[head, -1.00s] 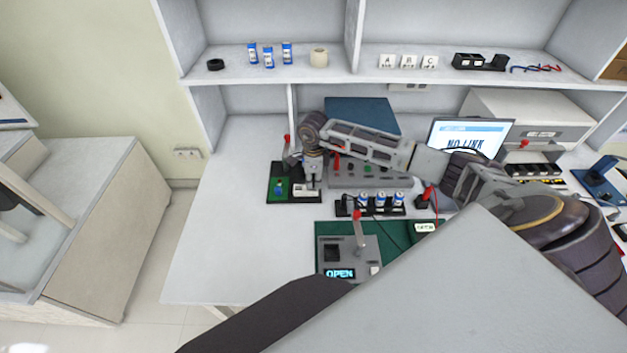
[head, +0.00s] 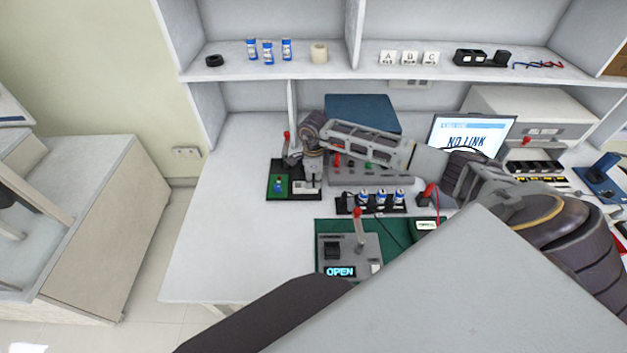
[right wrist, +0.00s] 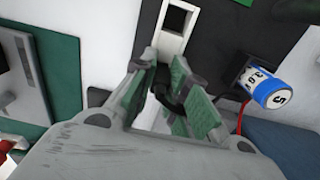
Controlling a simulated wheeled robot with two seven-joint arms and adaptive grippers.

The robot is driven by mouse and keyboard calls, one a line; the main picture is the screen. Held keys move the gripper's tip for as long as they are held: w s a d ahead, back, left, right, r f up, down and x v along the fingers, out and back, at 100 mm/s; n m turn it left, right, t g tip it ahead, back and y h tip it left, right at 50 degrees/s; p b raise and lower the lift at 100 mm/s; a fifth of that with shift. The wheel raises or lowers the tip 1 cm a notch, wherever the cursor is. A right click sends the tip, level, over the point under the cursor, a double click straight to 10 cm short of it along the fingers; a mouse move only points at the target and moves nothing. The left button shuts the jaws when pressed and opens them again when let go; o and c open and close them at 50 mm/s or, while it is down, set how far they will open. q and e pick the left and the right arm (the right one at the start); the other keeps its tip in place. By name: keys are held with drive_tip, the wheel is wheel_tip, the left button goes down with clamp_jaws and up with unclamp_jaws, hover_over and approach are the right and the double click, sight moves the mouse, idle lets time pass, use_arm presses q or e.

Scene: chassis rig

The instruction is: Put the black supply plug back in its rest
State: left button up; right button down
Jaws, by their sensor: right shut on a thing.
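My right gripper (head: 308,178) reaches over the black tray (head: 292,198) at the left of the bench. In the right wrist view, my right gripper (right wrist: 168,92) is shut on a small black plug (right wrist: 166,84), mostly hidden between the green finger pads. A white block (right wrist: 174,28) with a dark square opening lies just beyond the fingertips. The plug looks close to it; I cannot tell whether they touch. The block also shows in the head view (head: 306,189), below the gripper. I cannot tell which part is the plug's rest. My left gripper is not in view.
In the head view, a rack of cells (head: 381,199) and a grey box (head: 350,251) reading OPEN stand to the right. The screen (head: 471,137) reads NO LINK. The front left bench is clear.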

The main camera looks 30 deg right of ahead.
sight(314, 178)
drive_tip(key=shift+f, duration=0.1)
drive_tip(key=c, duration=1.3)
unclamp_jaws()
drive_tip(key=shift+r, duration=6)
drive_tip(key=shift+f, duration=0.1)
